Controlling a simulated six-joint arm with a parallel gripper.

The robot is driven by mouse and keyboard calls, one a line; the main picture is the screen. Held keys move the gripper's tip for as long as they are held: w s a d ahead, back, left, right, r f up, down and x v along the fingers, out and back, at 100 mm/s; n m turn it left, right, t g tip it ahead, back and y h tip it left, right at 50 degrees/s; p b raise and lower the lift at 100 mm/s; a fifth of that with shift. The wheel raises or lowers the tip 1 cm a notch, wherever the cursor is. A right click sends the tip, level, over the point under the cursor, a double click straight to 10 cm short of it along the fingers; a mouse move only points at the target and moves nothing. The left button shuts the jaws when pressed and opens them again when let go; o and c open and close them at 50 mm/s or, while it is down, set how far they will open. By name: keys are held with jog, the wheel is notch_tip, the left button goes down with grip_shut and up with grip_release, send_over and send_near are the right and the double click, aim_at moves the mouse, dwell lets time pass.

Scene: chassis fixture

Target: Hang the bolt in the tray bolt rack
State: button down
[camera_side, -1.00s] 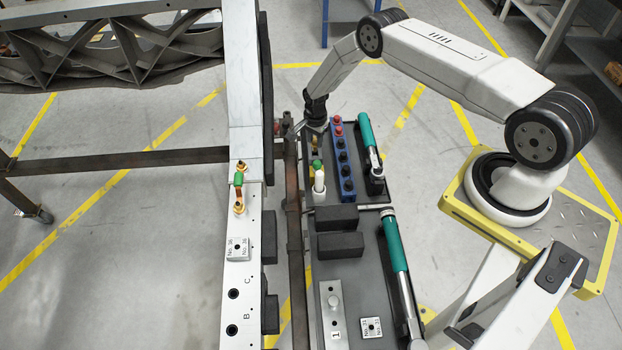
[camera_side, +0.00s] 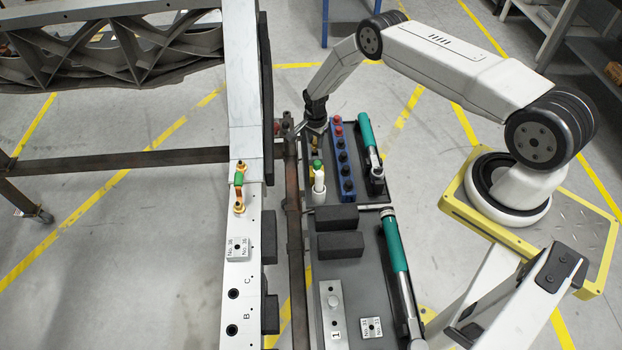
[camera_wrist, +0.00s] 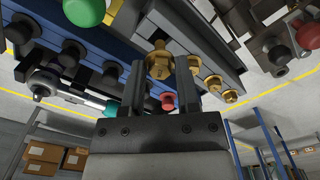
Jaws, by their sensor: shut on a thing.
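My gripper (camera_wrist: 160,66) is shut on a gold bolt (camera_wrist: 159,59), with one finger on each side of the bolt's head. The bolt is at a grey rail, the bolt rack (camera_wrist: 205,43); whether it is seated or just above cannot be told. In the side view my gripper (camera_side: 316,121) is low over the far left end of the tray (camera_side: 369,251). There the held bolt is hidden by the gripper.
A blue block (camera_side: 342,163) with red and dark knobs stands right beside the gripper. A green-handled wrench (camera_side: 368,140) lies to its right, and a green-topped white bottle (camera_side: 319,180) stands nearer. Dark foam blocks (camera_side: 336,217) lie farther forward.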

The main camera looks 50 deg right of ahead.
jog(key=shift+f, duration=0.95)
jog(key=shift+f, duration=0.7)
jog(key=shift+c, duration=1.3)
grip_release()
jog(key=shift+r, duration=0.1)
jog(key=shift+r, duration=4.35)
